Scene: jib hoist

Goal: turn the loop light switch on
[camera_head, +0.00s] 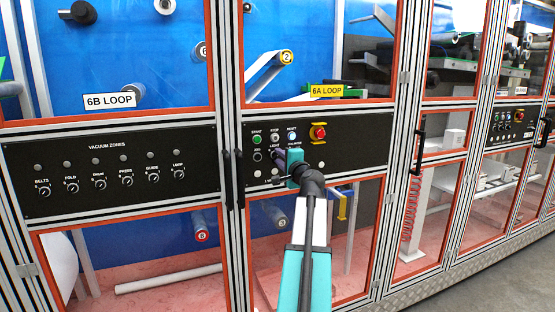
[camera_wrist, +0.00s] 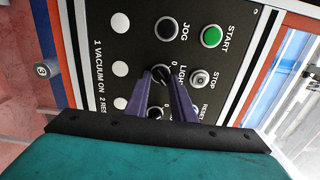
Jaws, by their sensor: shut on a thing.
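The loop light switch (camera_wrist: 161,73) is a small dark rotary knob under a partly covered "LIGHT" label on the black control panel (camera_head: 345,133). My gripper (camera_wrist: 160,72) has two purple fingers, one on each side of this knob, and is shut on it. In the head view my gripper (camera_head: 277,157) reaches the panel below the STOP button and hides the knob. The way the knob points cannot be made out.
The green START button (camera_wrist: 211,37), STOP button (camera_wrist: 200,78) and black JOG button (camera_wrist: 167,29) sit close by. Another black knob (camera_wrist: 155,112) shows between my fingers. A red emergency stop (camera_head: 319,132) is to the right. A vacuum zones panel (camera_head: 110,170) is at left.

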